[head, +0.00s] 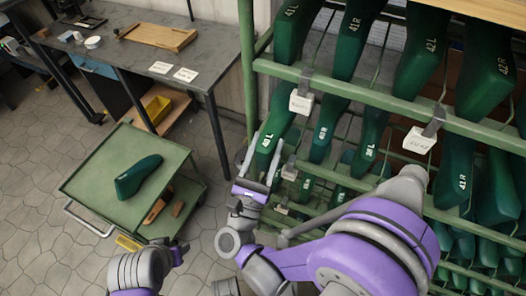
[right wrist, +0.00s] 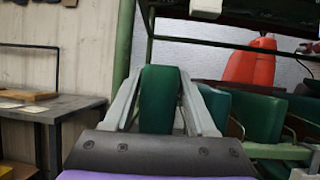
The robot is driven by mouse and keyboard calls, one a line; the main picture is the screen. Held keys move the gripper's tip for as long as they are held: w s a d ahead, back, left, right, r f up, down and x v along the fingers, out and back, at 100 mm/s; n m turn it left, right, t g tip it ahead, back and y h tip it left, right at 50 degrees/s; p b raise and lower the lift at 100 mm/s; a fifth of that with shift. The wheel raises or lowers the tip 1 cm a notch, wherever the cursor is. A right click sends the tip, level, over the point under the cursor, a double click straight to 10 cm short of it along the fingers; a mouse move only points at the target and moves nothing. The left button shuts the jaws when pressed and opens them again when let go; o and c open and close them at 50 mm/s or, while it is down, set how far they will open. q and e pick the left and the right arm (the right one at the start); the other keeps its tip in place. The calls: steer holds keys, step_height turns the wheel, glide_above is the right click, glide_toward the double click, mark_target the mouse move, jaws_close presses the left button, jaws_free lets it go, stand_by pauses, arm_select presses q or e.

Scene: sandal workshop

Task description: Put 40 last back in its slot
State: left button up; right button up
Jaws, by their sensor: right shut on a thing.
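My right gripper (head: 262,160) is at the left end of the green rack's middle row. It is shut on a green last (head: 277,118) with white marking near its lower end, too small to read surely. In the right wrist view this last (right wrist: 158,98) stands upright between the two fingers. Other green lasts hang just to its right, such as one (head: 327,125) in the same row. Another dark green last (head: 138,177) lies on the top of the green cart (head: 92,185). Part of my left arm shows at the bottom left; its gripper is out of view.
The green rack rail (head: 330,88) crosses above the held last, with white tags (head: 301,103) hanging from it. The rack's left post (head: 247,60) is close by. A grey workbench (head: 120,45) with a wooden tray stands at the back left. Tiled floor is free around the cart.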

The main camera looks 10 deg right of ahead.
mark_target(282, 120)
steer(key=shift+w+d+p, duration=0.1)
steer(key=shift+w+d, duration=0.75)
steer(key=shift+w, duration=0.4)
steer(key=shift+w+d+p, duration=0.15)
steer(key=shift+w+d, duration=0.75)
steer(key=shift+w, duration=0.35)
steer(key=shift+w+d+p, duration=0.1)
steer(key=shift+w+d, duration=0.75)
steer(key=shift+w, duration=0.4)
steer(key=shift+w+f, duration=0.1)
steer(key=shift+f+b, duration=0.7)
steer(key=shift+f, duration=0.1)
steer(key=o, duration=1.4)
steer(key=shift+r, duration=0.1)
steer(key=shift+o, duration=0.2)
